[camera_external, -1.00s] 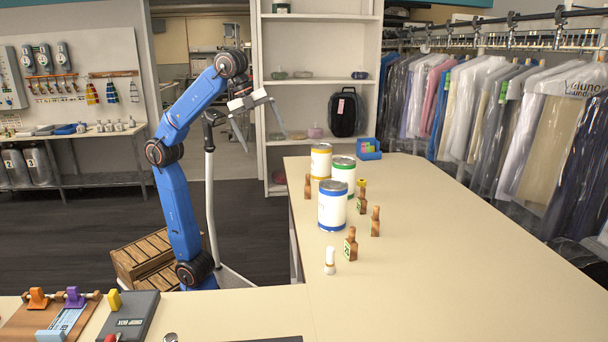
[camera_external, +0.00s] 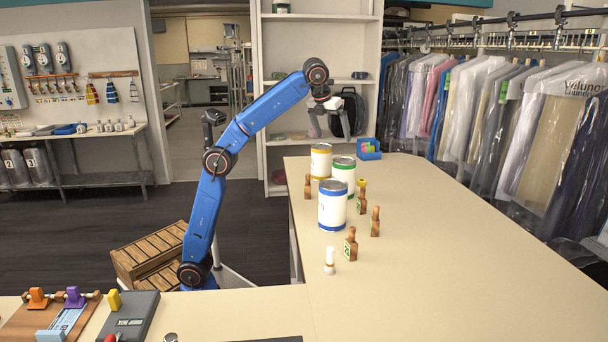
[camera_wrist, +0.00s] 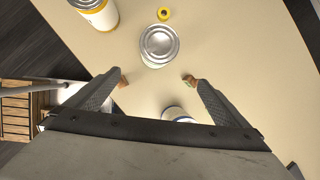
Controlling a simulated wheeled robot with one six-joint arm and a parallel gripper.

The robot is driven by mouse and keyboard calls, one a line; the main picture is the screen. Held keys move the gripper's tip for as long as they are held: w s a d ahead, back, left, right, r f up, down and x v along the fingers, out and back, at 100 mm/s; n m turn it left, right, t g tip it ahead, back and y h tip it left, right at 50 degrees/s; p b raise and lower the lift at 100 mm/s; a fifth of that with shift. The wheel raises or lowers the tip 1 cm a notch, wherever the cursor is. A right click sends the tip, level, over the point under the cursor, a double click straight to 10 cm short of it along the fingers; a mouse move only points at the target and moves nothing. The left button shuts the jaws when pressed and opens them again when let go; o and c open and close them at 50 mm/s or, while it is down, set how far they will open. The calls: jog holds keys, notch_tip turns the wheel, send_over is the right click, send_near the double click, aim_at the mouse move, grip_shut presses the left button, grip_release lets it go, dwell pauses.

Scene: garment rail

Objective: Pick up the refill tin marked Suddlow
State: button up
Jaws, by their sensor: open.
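Three white tins stand upright on the counter in the external view: a yellow-banded tin (camera_external: 321,161), a green-banded tin (camera_external: 343,176) and a blue-banded tin (camera_external: 332,206). Their markings are too small to read, so I cannot tell which is Suddlow. My gripper (camera_external: 330,125) is open and empty, high above the tins, its fingers pointing down. In the wrist view, my gripper (camera_wrist: 156,80) has a silver-lidded tin (camera_wrist: 159,44) just beyond its fingertips. The yellow-banded tin (camera_wrist: 98,14) is at upper left, and the blue-banded tin (camera_wrist: 177,113) is partly hidden behind my gripper.
Small brown bottles (camera_external: 351,245) stand close around the tins, with a white-capped bottle (camera_external: 330,262) in front. A blue box (camera_external: 368,150) sits at the counter's back. The counter's right side (camera_external: 460,260) is clear. Bagged garments (camera_external: 480,110) hang beyond it.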

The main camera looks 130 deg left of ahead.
jog(key=a, duration=0.3)
send_near(340, 163)
jog(key=shift+m, duration=0.4)
jog(key=x, duration=1.2)
jog(key=shift+s+a+f, duration=0.15)
jog(key=shift+s+a, duration=0.1)
jog(key=shift+a, duration=0.05)
jog(key=shift+a+x, duration=0.15)
jog(key=shift+x, duration=1.2)
jog(key=shift+a+x, duration=0.15)
jog(key=shift+x, duration=1.2)
jog(key=shift+s, duration=0.1)
jog(key=c, duration=1.7)
jog(key=shift+r, duration=0.25)
jog(key=shift+c, duration=1.4)
jog(key=shift+r, duration=0.1)
